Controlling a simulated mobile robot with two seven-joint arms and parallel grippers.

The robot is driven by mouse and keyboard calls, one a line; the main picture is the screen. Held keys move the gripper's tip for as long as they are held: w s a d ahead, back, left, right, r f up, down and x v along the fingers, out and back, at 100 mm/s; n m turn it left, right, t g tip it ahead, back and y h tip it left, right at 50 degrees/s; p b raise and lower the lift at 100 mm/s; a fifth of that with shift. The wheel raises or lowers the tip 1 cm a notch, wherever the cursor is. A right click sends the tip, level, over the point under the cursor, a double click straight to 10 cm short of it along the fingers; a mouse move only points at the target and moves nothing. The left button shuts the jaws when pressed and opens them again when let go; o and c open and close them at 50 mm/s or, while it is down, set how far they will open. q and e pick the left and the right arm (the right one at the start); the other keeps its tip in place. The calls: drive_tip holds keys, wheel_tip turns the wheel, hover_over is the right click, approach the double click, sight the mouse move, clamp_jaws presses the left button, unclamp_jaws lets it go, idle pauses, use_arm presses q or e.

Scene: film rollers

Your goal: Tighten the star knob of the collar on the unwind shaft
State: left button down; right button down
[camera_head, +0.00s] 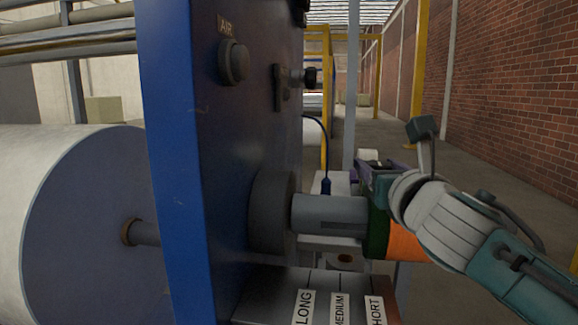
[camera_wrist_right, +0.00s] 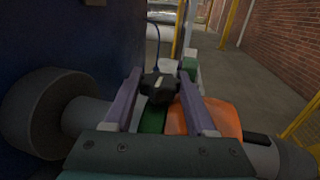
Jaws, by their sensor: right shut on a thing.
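The unwind shaft (camera_head: 330,215) is a grey bar sticking out to the right of the blue machine frame; it also shows in the right wrist view (camera_wrist_right: 84,118). A green collar (camera_head: 377,232) sits around it, with an orange part (camera_head: 404,242) beside it on the right. The black star knob (camera_wrist_right: 160,86) stands on top of the collar (camera_wrist_right: 152,119). My right gripper (camera_wrist_right: 161,84) is shut on the star knob, one purple finger on each side. In the head view my right gripper (camera_head: 375,168) is above the collar and its wrist partly hides the orange part. My left gripper is out of view.
The blue frame (camera_head: 168,160) stands close on the left, with an AIR knob (camera_head: 233,62) and a black-ended lever (camera_head: 300,77). A white roll (camera_head: 60,215) is behind it. Labels LONG, MEDIUM and SHORT (camera_head: 374,310) are below the shaft. A brick wall (camera_head: 510,80) is at right.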

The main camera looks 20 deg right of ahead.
drive_tip(key=m+g+h+b, duration=0.1)
drive_tip(key=m+h, duration=0.1)
drive_tip(key=m+g+h+b, duration=0.1)
drive_tip(key=g+h+b, duration=0.1)
drive_tip(key=h, duration=0.1)
drive_tip(key=shift+w+a+f+m, duration=0.1)
drive_tip(key=shift+a+f+m, duration=0.1)
drive_tip(key=shift+m, duration=0.2)
drive_tip(key=m+g+h+b, duration=0.5)
drive_tip(key=g+b, duration=0.2)
drive_tip(key=b, duration=0.1)
drive_tip(key=shift+d+m, duration=0.1)
drive_tip(key=shift+m, duration=0.3)
drive_tip(key=m+g+h+b, duration=0.1)
drive_tip(key=g+b, duration=0.1)
drive_tip(key=b, duration=0.2)
drive_tip(key=shift+r+m+g+b, duration=0.1)
drive_tip(key=shift+m+g+b, duration=0.2)
drive_tip(key=shift+b, duration=0.25)
drive_tip(key=shift+c, duration=1.1)
unclamp_jaws()
drive_tip(key=shift+r, duration=0.1)
